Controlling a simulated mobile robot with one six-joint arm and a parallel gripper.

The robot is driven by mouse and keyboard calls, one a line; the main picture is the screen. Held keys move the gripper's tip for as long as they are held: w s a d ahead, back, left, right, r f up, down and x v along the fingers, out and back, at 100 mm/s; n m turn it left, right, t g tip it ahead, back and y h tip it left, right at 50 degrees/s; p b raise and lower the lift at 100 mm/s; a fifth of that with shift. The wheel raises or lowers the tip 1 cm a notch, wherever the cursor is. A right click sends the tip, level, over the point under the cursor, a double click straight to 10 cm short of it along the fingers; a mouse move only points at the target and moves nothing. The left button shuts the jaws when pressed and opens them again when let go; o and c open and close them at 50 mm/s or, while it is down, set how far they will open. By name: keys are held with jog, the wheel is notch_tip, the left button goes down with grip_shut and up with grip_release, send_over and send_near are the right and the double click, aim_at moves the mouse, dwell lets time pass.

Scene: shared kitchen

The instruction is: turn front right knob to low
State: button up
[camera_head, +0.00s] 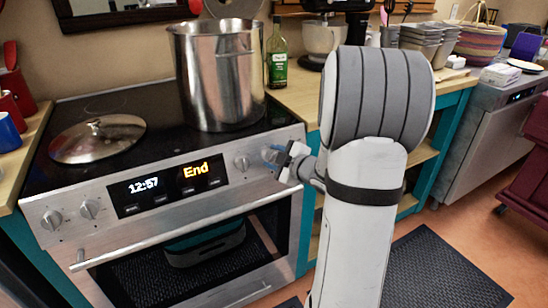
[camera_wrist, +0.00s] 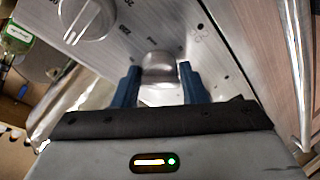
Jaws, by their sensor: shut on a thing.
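The stove's front panel (camera_head: 170,187) carries silver knobs at both ends. My gripper (camera_head: 280,154) is at the right end of this panel. Another knob (camera_head: 242,163) is just left of my gripper.
A large steel pot (camera_head: 215,80) stands on the cooktop near the panel's right end. The oven handle (camera_head: 180,228) runs below the panel. A green bottle (camera_head: 278,62) stands on the counter behind my gripper.

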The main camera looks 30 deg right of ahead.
jog(key=shift+m+t, duration=0.3)
jog(key=shift+m, duration=1.1)
jog(key=o, duration=0.9)
jog(key=shift+s, duration=0.1)
jog(key=p+v, duration=0.1)
jog(key=v, duration=0.6)
jog(key=shift+s+r, duration=0.1)
jog(key=shift+s, duration=0.2)
